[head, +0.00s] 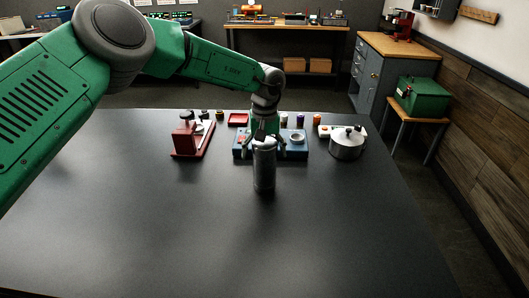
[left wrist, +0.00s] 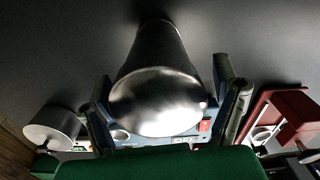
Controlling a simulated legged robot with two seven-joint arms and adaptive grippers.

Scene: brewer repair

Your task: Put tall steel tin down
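The tall steel tin (head: 264,170) is a grey cylinder, upright on the dark table, near the middle of the head view. In the left wrist view its shiny round top (left wrist: 158,102) faces the camera and its body runs away toward the table. My left gripper (head: 264,146) is above and behind the tin, with one finger on each side of its upper part. In the left wrist view the fingers of my left gripper (left wrist: 165,85) stand spread, with a narrow gap to the tin on each side. My right gripper is in neither view.
Behind the tin is a blue tray or base (head: 297,151). A red press-like device (head: 190,140) stands left and a lidded steel pot (head: 346,146) right. Several small jars and a red dish (head: 238,119) line the back. The front of the table (head: 240,245) is clear.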

